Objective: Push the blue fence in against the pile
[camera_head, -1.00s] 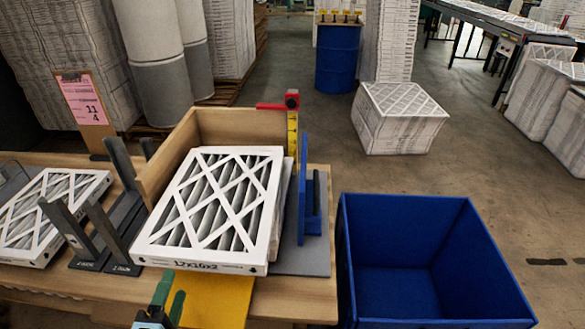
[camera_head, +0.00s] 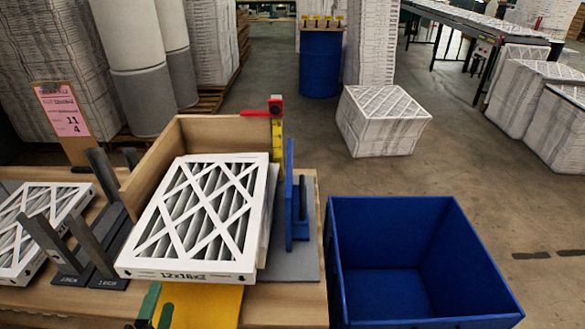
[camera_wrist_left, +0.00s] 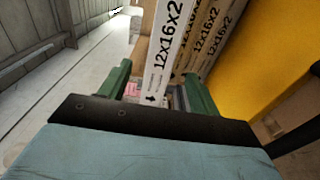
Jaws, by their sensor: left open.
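The blue fence (camera_head: 290,205) stands upright to the right of the pile, with a blue bracket on its outer side. A narrow gap shows between the fence and the pile's right side. The pile of white pleated filters (camera_head: 198,218) lies against the wooden walls; the top one reads 12x16x2 and overlaps the view of those below. My left gripper (camera_head: 157,308) has green fingers and is low at the pile's near edge, by the yellow plate. In the left wrist view its fingers (camera_wrist_left: 157,88) are apart, with filter edges (camera_wrist_left: 170,55) beyond them. My right gripper is out of view.
A red-topped yellow gauge (camera_head: 276,125) rises behind the pile near the fence. Dark upright brackets (camera_head: 68,245) and another filter (camera_head: 35,225) are to the left. An empty blue bin (camera_head: 420,240) stands on the right. The yellow plate (camera_head: 205,308) is at the front.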

